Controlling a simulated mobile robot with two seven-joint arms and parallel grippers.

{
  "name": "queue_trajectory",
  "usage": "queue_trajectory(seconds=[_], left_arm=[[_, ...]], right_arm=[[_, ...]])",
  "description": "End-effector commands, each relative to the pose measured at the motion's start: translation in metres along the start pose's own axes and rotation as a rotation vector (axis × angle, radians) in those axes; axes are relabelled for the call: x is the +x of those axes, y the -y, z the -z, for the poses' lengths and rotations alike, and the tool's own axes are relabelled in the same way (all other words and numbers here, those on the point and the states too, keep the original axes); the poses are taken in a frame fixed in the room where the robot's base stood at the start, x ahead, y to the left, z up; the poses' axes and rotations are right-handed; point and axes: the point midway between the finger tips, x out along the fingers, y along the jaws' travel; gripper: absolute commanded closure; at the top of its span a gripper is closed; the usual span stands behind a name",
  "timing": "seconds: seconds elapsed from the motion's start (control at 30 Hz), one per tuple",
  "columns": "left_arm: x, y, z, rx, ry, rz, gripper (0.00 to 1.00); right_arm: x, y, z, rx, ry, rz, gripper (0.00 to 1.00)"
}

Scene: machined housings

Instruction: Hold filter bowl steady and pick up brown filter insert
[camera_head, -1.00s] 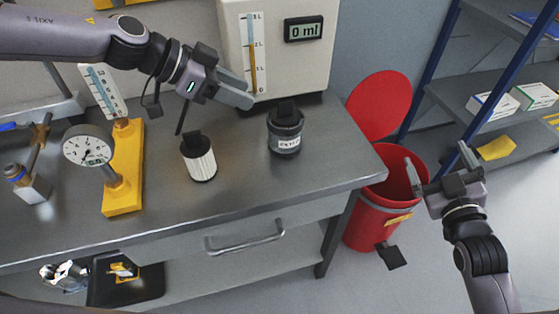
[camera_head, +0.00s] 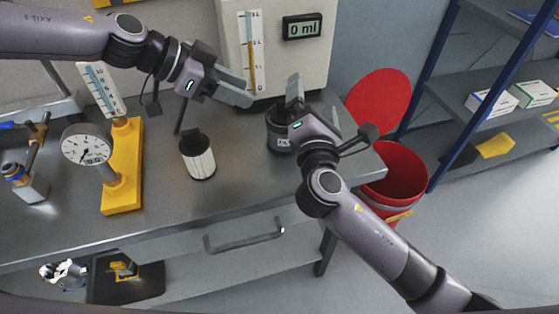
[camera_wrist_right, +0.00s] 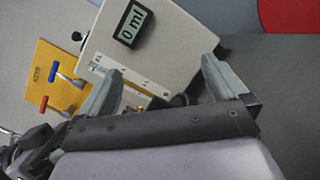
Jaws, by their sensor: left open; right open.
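The dark grey filter bowl (camera_head: 277,135) stands on the steel bench, partly hidden behind my right gripper (camera_head: 314,102). That gripper is open over the bowl's right side, its fingers pointing up and back in the head view. A brown filter insert cannot be made out; the bowl's top is covered by the gripper. In the right wrist view the open fingers (camera_wrist_right: 163,82) have a small dark shape between them, too unclear to name. My left gripper (camera_head: 238,92) is open and empty, above the bench to the left of the bowl.
A white pleated filter with a black top (camera_head: 199,160) stands left of the bowl. A yellow dial-gauge stand (camera_head: 122,180) is further left. A cream machine reading 0 ml (camera_head: 290,60) stands behind. A red bin (camera_head: 400,175) is beyond the bench's right edge.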

Motion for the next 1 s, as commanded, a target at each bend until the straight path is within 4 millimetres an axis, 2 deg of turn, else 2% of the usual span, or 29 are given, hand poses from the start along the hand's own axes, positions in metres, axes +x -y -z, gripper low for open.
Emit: queue_trajectory(seconds=[0.03, 0.1, 0.3, 0.53, 0.67, 0.77, 1.0], left_arm=[[0.0, 0.0, 0.0, 0.0, 0.0, 0.0, 0.57], [0.0, 0.0, 0.0, 0.0, 0.0, 0.0, 0.57], [0.0, 0.0, 0.0, 0.0, 0.0, 0.0, 0.57], [0.0, 0.0, 0.0, 0.0, 0.0, 0.0, 0.57], [0.0, 0.0, 0.0, 0.0, 0.0, 0.0, 0.57], [0.0, 0.0, 0.0, 0.0, 0.0, 0.0, 0.57], [0.0, 0.0, 0.0, 0.0, 0.0, 0.0, 0.57]], right_arm=[[-0.006, -0.009, 0.01, -0.103, 0.018, -0.012, 0.0], [-0.02, -0.013, 0.028, -0.268, 0.034, -0.006, 0.0], [-0.059, 0.002, 0.073, -0.618, 0.001, 0.065, 0.0], [-0.083, 0.014, 0.096, -0.81, -0.041, 0.109, 0.0], [-0.081, 0.016, 0.098, -0.836, -0.045, 0.114, 0.0], [-0.069, 0.017, 0.098, -0.839, -0.043, 0.114, 0.0], [-0.023, 0.022, 0.097, -0.836, -0.043, 0.114, 0.0]])
